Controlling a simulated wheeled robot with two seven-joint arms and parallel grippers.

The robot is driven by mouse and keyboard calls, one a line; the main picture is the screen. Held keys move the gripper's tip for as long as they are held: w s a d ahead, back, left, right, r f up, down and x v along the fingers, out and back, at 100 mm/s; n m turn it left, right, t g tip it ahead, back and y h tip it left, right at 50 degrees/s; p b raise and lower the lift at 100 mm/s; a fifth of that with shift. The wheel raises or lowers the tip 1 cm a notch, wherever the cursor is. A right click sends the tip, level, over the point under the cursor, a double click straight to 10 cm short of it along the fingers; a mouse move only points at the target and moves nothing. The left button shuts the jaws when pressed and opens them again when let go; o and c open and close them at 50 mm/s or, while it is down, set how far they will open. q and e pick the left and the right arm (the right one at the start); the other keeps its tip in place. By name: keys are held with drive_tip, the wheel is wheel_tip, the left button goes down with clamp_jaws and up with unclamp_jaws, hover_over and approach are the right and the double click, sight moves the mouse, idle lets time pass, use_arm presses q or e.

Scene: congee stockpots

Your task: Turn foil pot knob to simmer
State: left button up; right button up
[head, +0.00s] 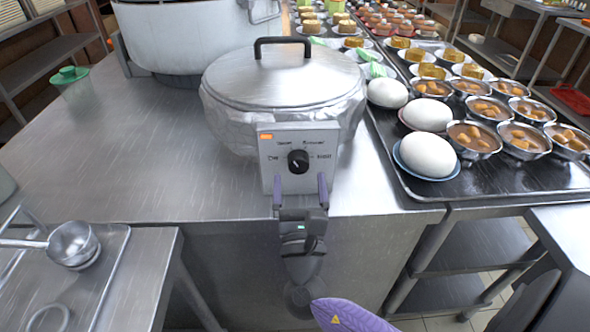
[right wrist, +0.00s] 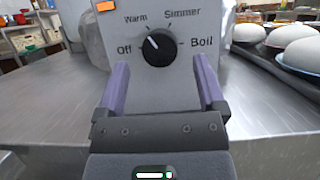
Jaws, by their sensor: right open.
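The foil-wrapped pot (head: 228,118), with a lid and black handle, stands near the counter's front edge. Its grey control panel (head: 270,158) faces me and also shows in the right wrist view (right wrist: 198,20). The panel's black knob (head: 298,161) is at its middle. In the right wrist view the knob (right wrist: 159,47) has a white pointer tilted up and left, toward the Warm side; Simmer is at upper right. My right gripper (head: 300,187) is open and empty in front of the panel, fingertips just below the knob on either side. My left gripper is not in view.
A tray (head: 425,187) of eggs and small filled bowls lies right of the pot. Another large pot (head: 190,40) stands behind it. The counter left of the pot is mostly clear. Ladles (head: 72,243) lie at front left.

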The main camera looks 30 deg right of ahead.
drive_tip(key=shift+x, duration=1.15)
clamp_jaws()
